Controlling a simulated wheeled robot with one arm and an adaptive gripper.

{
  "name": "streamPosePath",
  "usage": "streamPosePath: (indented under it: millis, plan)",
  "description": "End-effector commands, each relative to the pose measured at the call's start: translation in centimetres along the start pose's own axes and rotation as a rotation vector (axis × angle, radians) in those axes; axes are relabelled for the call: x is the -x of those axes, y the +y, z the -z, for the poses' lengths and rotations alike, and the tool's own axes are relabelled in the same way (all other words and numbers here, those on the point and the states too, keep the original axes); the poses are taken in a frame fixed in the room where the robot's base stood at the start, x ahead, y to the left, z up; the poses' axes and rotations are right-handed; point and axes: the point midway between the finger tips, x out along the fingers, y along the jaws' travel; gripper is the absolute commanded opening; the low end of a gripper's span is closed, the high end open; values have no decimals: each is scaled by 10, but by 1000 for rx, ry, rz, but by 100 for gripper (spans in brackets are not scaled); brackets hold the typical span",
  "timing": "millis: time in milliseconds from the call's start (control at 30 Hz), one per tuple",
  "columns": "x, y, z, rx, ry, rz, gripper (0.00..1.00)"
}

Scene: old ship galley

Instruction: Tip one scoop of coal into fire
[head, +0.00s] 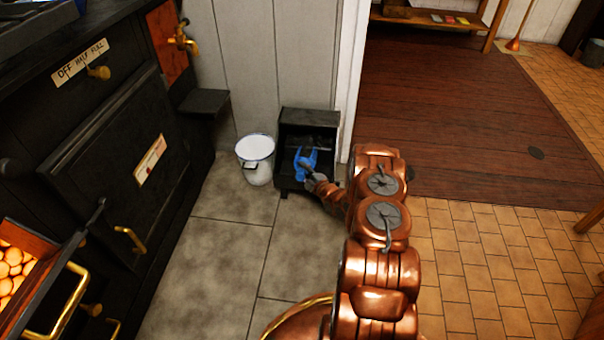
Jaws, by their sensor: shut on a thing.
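The fire (12,268) glows orange, with rounded lumps, in an open firebox at the lower left of the head view. A black coal box (310,117) with an open front stands on the floor by the wall, near the middle. I cannot tell whether coal lies in the scoop. The gripper is well to the right of the fire.
A white bucket (257,165) stands just left of the coal box. The black stove (120,140) with brass handles fills the left side. A white wall edge (350,80) rises right of the box. Grey floor slabs (215,255) between stove and arm are clear.

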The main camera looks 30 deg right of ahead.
Motion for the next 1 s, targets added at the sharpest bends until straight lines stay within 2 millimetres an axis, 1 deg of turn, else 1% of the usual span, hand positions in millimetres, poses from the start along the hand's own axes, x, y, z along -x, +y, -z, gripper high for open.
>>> streamPosePath:
  millis: [433,500,1000]
  plan:
    - [24,-8,21,169,47,-177,0]
    - [28,-1,26,172,49,-179,0]
    - [51,8,51,203,58,-212,0]
